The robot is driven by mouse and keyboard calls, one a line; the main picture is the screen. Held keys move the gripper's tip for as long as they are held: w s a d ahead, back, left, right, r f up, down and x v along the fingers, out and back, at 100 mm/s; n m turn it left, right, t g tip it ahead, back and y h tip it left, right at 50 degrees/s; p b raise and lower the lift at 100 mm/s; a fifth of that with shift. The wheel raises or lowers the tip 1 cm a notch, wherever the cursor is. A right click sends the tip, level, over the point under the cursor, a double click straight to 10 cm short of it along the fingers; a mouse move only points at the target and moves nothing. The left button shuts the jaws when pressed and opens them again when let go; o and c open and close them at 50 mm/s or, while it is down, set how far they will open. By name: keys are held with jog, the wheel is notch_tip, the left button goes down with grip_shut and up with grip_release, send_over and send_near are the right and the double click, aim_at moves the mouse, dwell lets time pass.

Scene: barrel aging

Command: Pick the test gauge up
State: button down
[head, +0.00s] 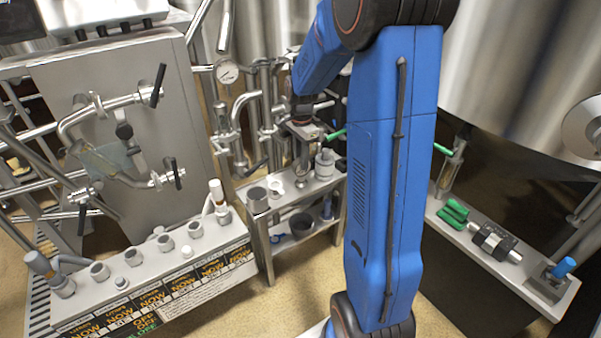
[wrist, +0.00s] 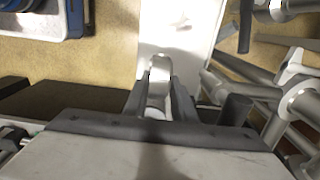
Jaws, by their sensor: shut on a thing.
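My gripper (head: 302,155) hangs low over the small steel stand in the middle of the head view, partly behind the blue arm. In the wrist view my gripper (wrist: 159,95) has its two dark fingers closed on a round, shiny metal thing seen edge-on, which I take as the test gauge (wrist: 159,76). Its dial face does not show. In the head view it is too small and covered to make out well. A light surface lies behind it in the wrist view; I cannot tell whether the gauge touches it.
The stand's top (head: 318,186) bears a metal cup (head: 257,200), a white ring (head: 276,184) and a grey-white canister (head: 325,163). A dark bowl (head: 302,224) sits on its lower shelf. Pipes with a fixed dial (head: 227,71) stand close behind. A bench (head: 455,238) is at right.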

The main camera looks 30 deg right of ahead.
jog(key=shift+r, duration=0.55)
dwell(0.5)
jog(key=shift+r, duration=4.4)
